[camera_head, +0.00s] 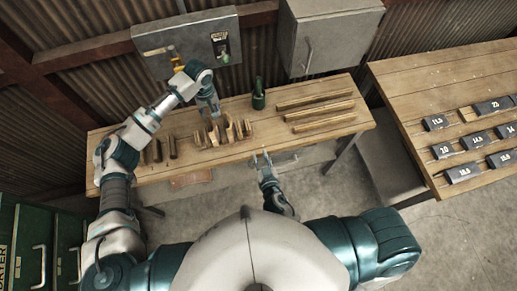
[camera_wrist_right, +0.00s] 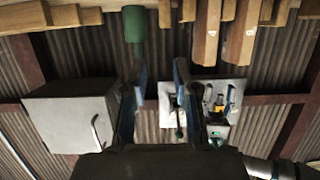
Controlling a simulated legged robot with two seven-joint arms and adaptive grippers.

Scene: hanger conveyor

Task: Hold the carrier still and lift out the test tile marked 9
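I cannot make out a carrier or a tile marked 9. Dark blocks with white number labels lie on the right table; readable ones include 10 (camera_head: 443,151) and 14.5 (camera_head: 475,141). My right gripper (camera_head: 262,155) is in front of the long bench, low in the middle of the head view. In the right wrist view its two fingers (camera_wrist_right: 160,78) stand apart with nothing held between them. My left gripper (camera_head: 210,108) points down over the bench, close to upright wooden pieces (camera_head: 228,133); its fingers are too small to judge.
The wooden bench (camera_head: 270,130) also bears a green bottle (camera_head: 258,95) and long wooden bars (camera_head: 318,105). Behind are a grey cabinet (camera_head: 330,40) and a wall panel (camera_head: 187,43). A green drawer unit (camera_head: 28,250) stands at lower left. Floor between bench and right table (camera_head: 420,90) is partly open.

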